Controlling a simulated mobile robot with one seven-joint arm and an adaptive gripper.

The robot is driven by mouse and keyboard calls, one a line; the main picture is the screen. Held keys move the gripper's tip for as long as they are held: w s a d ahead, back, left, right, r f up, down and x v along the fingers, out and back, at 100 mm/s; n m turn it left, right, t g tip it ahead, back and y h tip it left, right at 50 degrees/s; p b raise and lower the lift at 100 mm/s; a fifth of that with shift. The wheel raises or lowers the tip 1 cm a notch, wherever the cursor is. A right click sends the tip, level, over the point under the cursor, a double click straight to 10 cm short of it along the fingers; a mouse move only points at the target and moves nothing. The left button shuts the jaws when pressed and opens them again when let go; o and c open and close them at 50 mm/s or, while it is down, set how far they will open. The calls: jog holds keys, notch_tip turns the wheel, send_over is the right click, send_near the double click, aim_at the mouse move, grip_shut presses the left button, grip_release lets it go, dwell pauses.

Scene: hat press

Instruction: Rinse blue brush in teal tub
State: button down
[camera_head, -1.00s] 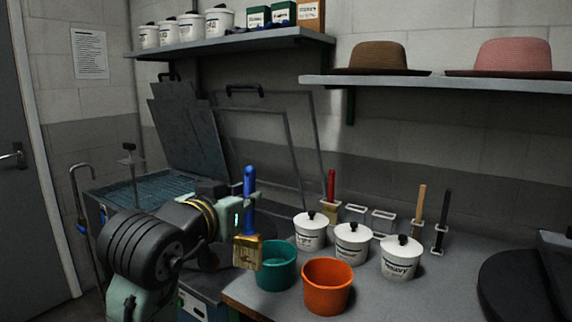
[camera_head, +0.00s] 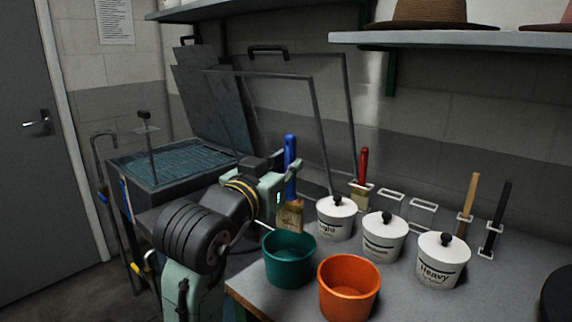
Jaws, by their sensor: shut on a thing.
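The blue brush (camera_head: 290,160) is upright with its tan bristles (camera_head: 290,216) pointing down. My gripper (camera_head: 288,180) is shut on its blue handle. The teal tub (camera_head: 288,262) stands on the near left part of the bench. In the picture the bristles show above the tub's back rim and look to be outside it, higher or farther back; the exact gap cannot be told. The inside of the tub is only partly visible.
An orange tub (camera_head: 349,290) stands right of the teal tub. White lidded pots (camera_head: 383,238) stand behind, with a red-handled brush (camera_head: 363,168) and others in holders. A washout tray (camera_head: 172,165) and leaning frames (camera_head: 330,130) are at the back left.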

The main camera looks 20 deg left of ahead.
aim_at(288, 215)
jog(key=shift+f+b, duration=3.95)
jog(key=shift+f, duration=1.65)
jog(key=shift+r, duration=0.1)
notch_tip(288, 215, up, 11)
jog(key=p, duration=1)
jog(key=shift+r, duration=0.15)
